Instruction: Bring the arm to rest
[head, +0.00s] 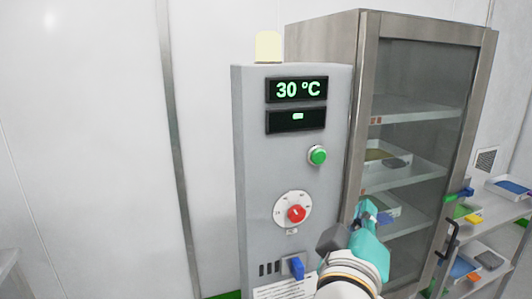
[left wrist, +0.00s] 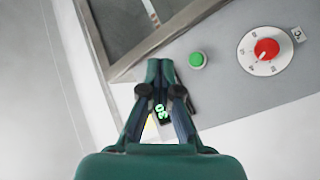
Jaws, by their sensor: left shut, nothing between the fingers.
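My left gripper (head: 366,208) is in front of the lower right part of the grey control panel (head: 260,160), near the cabinet's glass door. In the left wrist view its fingers (left wrist: 160,66) are together, with nothing between them. The wrist view also shows the panel face (left wrist: 225,90), with the green button (left wrist: 197,60) and the red knob (left wrist: 267,50) to the right of the fingers. The fingers cover part of the display (left wrist: 161,111). I see no right gripper in either view.
The panel carries a 30 °C display (head: 297,89), a green button (head: 317,155), a red knob (head: 296,213) and a blue switch (head: 297,268). A steel cabinet (head: 368,90) with shelves and trays stands to the right. A rack (head: 490,210) with trays is at far right.

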